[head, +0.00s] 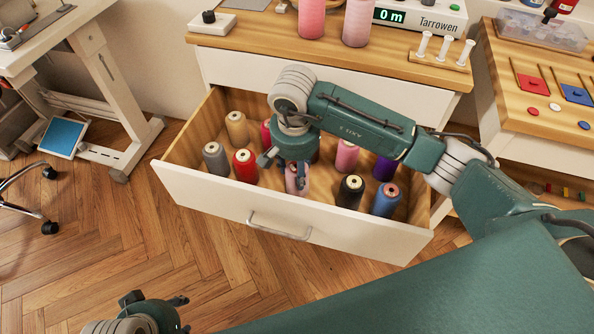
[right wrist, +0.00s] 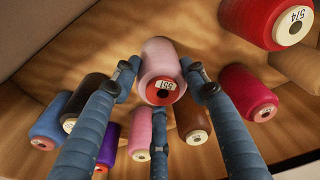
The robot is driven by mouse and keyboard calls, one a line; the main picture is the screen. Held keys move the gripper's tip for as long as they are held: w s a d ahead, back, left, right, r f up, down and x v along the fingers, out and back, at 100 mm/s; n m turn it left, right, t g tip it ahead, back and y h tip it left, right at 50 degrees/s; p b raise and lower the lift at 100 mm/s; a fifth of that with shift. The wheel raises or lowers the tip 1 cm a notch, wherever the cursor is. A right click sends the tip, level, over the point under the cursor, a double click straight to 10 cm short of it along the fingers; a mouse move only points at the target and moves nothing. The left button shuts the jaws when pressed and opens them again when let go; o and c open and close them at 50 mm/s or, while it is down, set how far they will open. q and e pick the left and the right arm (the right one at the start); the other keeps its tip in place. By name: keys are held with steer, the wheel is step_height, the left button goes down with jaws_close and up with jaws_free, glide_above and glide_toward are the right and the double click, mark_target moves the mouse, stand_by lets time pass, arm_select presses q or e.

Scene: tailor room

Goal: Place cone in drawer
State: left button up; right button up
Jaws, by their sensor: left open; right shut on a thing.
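The drawer (head: 290,218) is pulled open below the wooden top and holds several thread cones standing upright. My right gripper (head: 292,172) reaches down into it. Its fingers are closed around a pale pink cone (head: 297,183), among the other cones. In the right wrist view the fingers grip this pink cone (right wrist: 160,62), whose red end and number label face the camera. I cannot tell whether the cone touches the drawer floor. My left gripper (head: 181,314) is open and empty at the bottom left, in front of and below the drawer.
Close around the held cone stand a red cone (head: 245,166), a black cone (head: 350,191), a blue cone (head: 385,200), another pink cone (head: 346,155) and a grey cone (head: 216,158). Two large pink cones (head: 312,18) stand on the wooden top (head: 255,42). Open floor lies left.

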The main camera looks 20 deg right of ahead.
arm_select(q)
steer(key=shift+r, duration=0.2)
arm_select(e)
steer(key=shift+f, duration=0.25)
steer(key=shift+f, duration=0.2)
steer(key=o, duration=1.4)
arm_select(q)
steer(key=shift+s, duration=0.15)
steer(key=shift+r, duration=0.1)
arm_select(e)
steer(key=shift+r, duration=0.15)
